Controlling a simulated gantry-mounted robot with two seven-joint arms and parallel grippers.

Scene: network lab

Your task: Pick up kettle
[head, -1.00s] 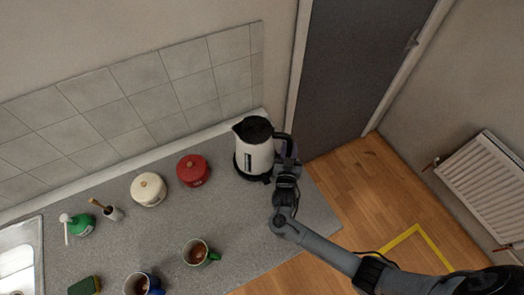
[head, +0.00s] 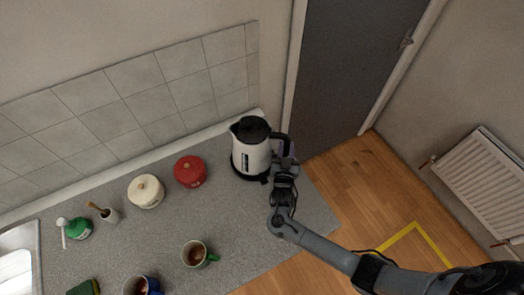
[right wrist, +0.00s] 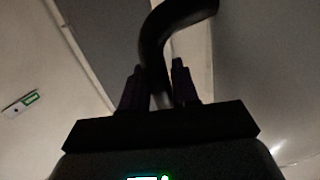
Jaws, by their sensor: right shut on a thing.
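The kettle (head: 251,152), white with a black lid and black handle, stands upright near the far right corner of the grey worktop. My right gripper (head: 285,165) reaches it from the right and is shut on the kettle's handle. In the right wrist view the dark curved handle (right wrist: 172,35) passes between the two fingers of the gripper (right wrist: 160,85). The kettle's underside is hidden, so I cannot tell whether it is clear of its base. My left gripper is not in view.
A red lidded pot (head: 190,171) and a cream lidded pot (head: 146,191) stand left of the kettle. A green mug (head: 197,254) and a blue mug (head: 140,286) are nearer the front. A tiled wall (head: 150,105) runs behind. The worktop (head: 235,220) is clear in front of the kettle.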

